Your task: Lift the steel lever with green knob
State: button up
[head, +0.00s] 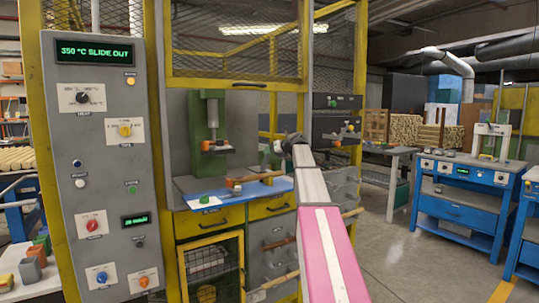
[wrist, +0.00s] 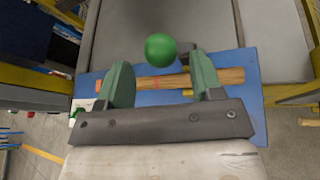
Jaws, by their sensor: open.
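In the wrist view, the round green knob (wrist: 160,50) shows just beyond and between the tips of my gripper (wrist: 161,68). The gripper is open, with a green finger on each side and nothing held. The steel of the lever is not clearly visible; the knob seems to be seen end-on. In the head view, my gripper (head: 283,145) is small and dark at the end of my arm, in front of the caged machine. I cannot pick out the green knob there.
A turned wooden rod (wrist: 142,84) lies across a blue board (wrist: 253,117) below my fingers. The board also shows in the head view (head: 228,199). A grey control panel (head: 104,185) stands at left. A blue workbench (head: 462,208) stands at right, with open floor before it.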

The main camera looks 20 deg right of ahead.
jog(key=v, duration=0.8)
jog(key=shift+s, duration=0.1)
